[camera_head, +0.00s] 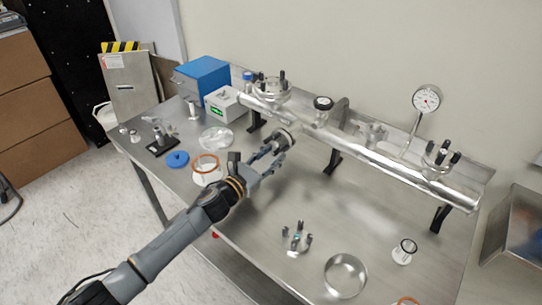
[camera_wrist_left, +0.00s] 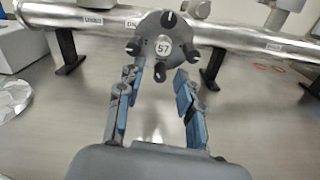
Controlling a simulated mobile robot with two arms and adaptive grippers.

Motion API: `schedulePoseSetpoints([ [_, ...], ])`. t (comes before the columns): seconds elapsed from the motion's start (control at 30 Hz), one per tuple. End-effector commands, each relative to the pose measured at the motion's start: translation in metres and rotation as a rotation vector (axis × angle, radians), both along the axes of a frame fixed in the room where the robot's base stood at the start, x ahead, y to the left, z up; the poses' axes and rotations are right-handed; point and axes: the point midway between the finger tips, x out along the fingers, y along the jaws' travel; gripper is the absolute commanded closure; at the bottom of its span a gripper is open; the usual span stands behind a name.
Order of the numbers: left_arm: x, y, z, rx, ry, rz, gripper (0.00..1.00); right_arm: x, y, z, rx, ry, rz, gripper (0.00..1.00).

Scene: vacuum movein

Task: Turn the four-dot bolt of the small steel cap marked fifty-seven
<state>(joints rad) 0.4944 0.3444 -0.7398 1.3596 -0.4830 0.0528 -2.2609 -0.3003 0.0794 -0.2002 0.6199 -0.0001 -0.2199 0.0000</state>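The small steel cap (camera_wrist_left: 177,37) marked 57 faces me in the left wrist view, with dark bolt knobs around its rim. The top knob (camera_wrist_left: 168,19) carries a pale mark; I cannot read dots on any knob. In the head view the cap (camera_head: 284,139) shows in front of the long steel tube, partly hidden by my gripper. My left gripper (camera_head: 276,152) is in front of it. In the wrist view its two fingers (camera_wrist_left: 158,88) stand apart with an empty gap, their tips near the lower knobs; contact is unclear. My right gripper is not in view.
The steel tube (camera_head: 380,165) runs along the back of the metal table (camera_head: 335,212) on black supports, with a pressure gauge (camera_head: 426,99). A knobbed fitting (camera_head: 297,240) and a steel ring (camera_head: 345,275) lie at the front. A blue box (camera_head: 203,76) stands back left.

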Motion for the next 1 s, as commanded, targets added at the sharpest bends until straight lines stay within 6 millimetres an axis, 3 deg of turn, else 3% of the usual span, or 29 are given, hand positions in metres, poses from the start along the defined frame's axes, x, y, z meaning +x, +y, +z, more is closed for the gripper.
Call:
schedulePoseSetpoints([
  [0.1,-0.0001,0.0000,0.0002,-0.001,-0.001,0.000,0.64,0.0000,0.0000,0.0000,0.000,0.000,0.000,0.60],
  [0.3,-0.0002,0.0002,0.0003,-0.001,-0.001,0.000,1.00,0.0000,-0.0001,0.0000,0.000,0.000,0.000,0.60],
  [0.67,-0.0003,0.0003,0.0003,-0.023,0.016,0.000,1.00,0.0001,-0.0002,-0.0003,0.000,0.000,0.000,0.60],
  [1.0,-0.0001,0.0005,0.0005,-0.186,0.134,0.000,1.00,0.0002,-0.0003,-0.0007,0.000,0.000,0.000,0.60],
])
